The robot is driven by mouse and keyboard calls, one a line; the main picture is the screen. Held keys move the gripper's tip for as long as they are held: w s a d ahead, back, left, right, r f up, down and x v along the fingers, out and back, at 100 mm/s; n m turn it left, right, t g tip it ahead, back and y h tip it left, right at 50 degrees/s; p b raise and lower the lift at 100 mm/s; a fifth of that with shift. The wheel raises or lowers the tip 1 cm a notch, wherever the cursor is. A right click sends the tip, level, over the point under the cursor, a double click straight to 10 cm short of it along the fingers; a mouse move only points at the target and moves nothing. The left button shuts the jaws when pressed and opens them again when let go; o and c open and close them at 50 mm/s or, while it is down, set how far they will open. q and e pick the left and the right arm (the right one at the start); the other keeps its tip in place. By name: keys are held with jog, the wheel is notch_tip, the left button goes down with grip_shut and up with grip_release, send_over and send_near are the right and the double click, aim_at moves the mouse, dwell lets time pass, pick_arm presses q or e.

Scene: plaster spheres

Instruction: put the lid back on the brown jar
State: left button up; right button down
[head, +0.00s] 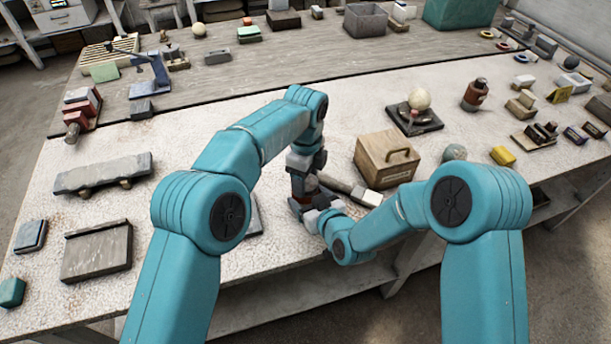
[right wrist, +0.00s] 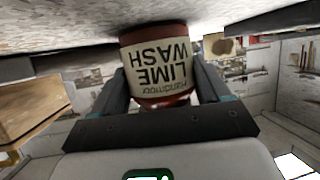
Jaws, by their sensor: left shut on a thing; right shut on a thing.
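The brown jar (right wrist: 158,68) has a cream label reading "LIME WASH". It shows upside down in the right wrist view, with the pale table surface along the top of the picture. My right gripper (right wrist: 160,95) is shut around the jar's sides; in the head view this gripper (head: 312,206) is low at the table's front. A little of the jar (head: 311,184) shows there between the grippers. My left gripper (head: 306,172) points down directly above the jar, shut on the lid, which is mostly hidden. I cannot tell whether lid and jar touch.
A wooden box with a handle (head: 388,157) stands close right of the grippers, with a grey-headed tool (head: 366,194) in front of it. Another brown jar (head: 475,94) stands farther back right. The pale table left of my left arm holds a grey slab (head: 103,173).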

pick_arm(q)
jog(key=m, duration=0.5)
jog(key=shift+m, duration=0.3)
jog(key=m, duration=0.2)
jog(key=shift+m, duration=0.4)
jog(key=m, duration=0.7)
jog(key=shift+d, duration=0.1)
jog(key=o, duration=1)
jog(key=shift+r, duration=2.25)
jog(key=shift+c, duration=0.4)
